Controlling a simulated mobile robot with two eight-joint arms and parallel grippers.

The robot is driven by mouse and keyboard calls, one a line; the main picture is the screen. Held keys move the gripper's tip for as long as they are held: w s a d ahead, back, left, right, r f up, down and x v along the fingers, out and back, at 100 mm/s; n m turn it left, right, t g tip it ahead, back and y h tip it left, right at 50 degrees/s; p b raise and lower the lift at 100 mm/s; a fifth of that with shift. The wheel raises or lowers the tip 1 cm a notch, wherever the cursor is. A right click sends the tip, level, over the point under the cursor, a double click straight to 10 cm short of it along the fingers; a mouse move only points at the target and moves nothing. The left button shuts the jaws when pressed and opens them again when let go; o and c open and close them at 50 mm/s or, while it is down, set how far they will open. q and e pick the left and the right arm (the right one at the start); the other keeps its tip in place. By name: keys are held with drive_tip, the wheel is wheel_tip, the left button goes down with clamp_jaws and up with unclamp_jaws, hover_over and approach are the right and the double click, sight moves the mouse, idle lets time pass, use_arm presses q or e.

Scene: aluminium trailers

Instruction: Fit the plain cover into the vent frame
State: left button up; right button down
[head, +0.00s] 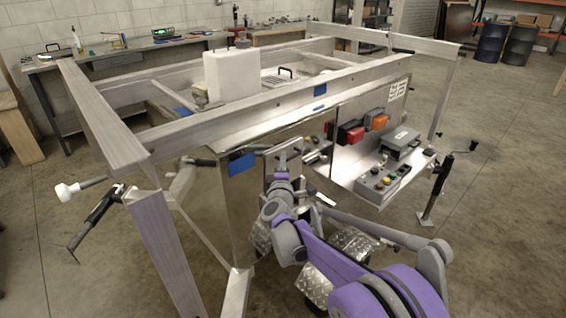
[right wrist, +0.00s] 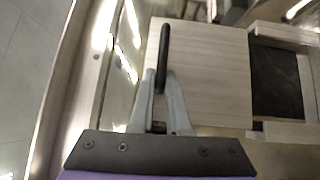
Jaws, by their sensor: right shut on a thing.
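The plain cover (right wrist: 205,75) is a flat, pale, square plate with a black bar handle (right wrist: 163,48) along its left part. My right gripper (right wrist: 158,84) is shut on that handle. The gripper also shows in the head view (head: 282,166), in front of the trailer's near side wall. What looks like the vent frame (right wrist: 286,132) has pale bars around a dark opening, right of the cover in the right wrist view. I cannot tell whether cover and frame touch. In the head view my right arm and gripper largely hide this area. My left gripper is not in view.
The trailer's aluminium top rail (head: 250,117) runs above the gripper. A grey control box (head: 383,182), an orange box (head: 376,121) and a red box (head: 350,133) are to the right. A black crank jack (head: 441,185) stands farther right. Open concrete floor lies beyond it.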

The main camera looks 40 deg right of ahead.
drive_tip(key=shift+b, duration=0.5)
idle(0.9)
wheel_tip(320, 180, down, 8)
drive_tip(key=b, duration=0.6)
idle(2.5)
drive_tip(key=shift+f+b, duration=2.25)
drive_tip(key=shift+f, duration=0.35)
drive_tip(key=c, duration=0.8)
unclamp_jaws()
drive_tip(key=p+v, duration=0.2)
drive_tip(key=v, duration=0.8)
drive_tip(key=shift+s+a, duration=0.3)
drive_tip(key=shift+s, duration=0.05)
